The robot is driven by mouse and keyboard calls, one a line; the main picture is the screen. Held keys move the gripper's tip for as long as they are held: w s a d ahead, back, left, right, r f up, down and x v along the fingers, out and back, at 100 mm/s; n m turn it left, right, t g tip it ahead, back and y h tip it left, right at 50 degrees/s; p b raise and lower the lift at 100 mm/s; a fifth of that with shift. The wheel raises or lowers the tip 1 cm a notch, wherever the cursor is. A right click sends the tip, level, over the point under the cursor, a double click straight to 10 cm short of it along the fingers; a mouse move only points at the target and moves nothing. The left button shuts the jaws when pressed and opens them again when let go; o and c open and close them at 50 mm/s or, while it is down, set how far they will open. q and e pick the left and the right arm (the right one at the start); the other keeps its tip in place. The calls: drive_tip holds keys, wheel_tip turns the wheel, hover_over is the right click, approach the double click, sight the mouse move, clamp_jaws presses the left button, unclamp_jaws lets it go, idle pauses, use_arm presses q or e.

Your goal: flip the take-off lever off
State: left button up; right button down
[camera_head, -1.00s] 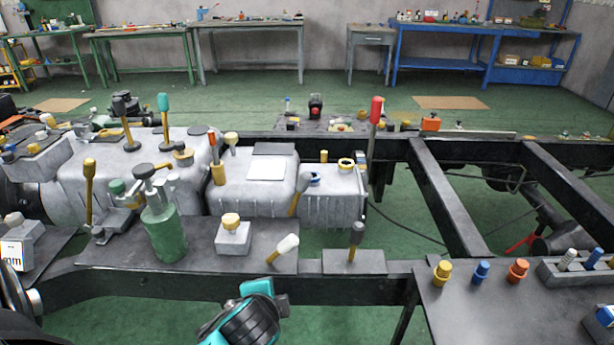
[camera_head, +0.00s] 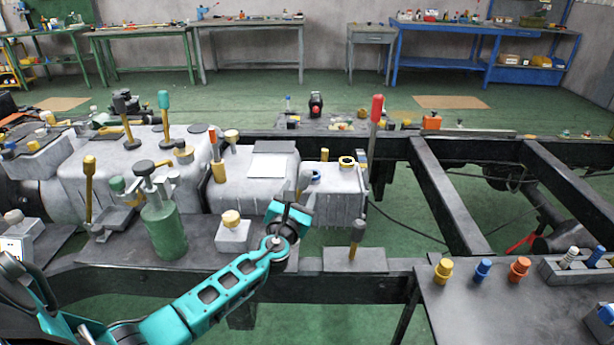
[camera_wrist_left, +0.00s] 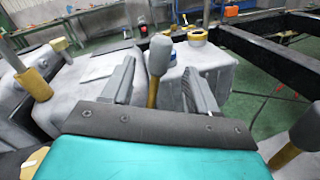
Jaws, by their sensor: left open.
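A short lever with a grey knob and yellow shaft (camera_wrist_left: 158,62) stands between the two fingers of my left gripper (camera_wrist_left: 157,75) in the left wrist view. The fingers are spread, with a gap on each side of the knob. In the head view my left gripper (camera_head: 302,192) is at the front of the grey gearbox housing (camera_head: 265,195), largely covering this lever. No readable label tells which lever is the take-off lever. My right gripper is not in view.
Another grey-knobbed lever (camera_head: 355,238) stands upright on a plate to the right; it also shows in the left wrist view (camera_wrist_left: 303,135). A tall red-knobbed lever (camera_head: 375,112) is behind it. A green bottle-like can (camera_head: 163,230) and a yellow-capped block (camera_head: 232,235) stand left.

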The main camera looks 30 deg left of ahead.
sight(304, 183)
use_arm(q)
drive_tip(key=b+x, duration=0.2)
drive_tip(key=x, duration=0.6)
drive_tip(key=shift+w+f+b, duration=0.15)
drive_tip(key=shift+b, duration=0.25)
drive_tip(key=shift+w+a, duration=0.15)
drive_tip(key=shift+w, duration=0.2)
drive_tip(key=c, duration=0.5)
clamp_jaws()
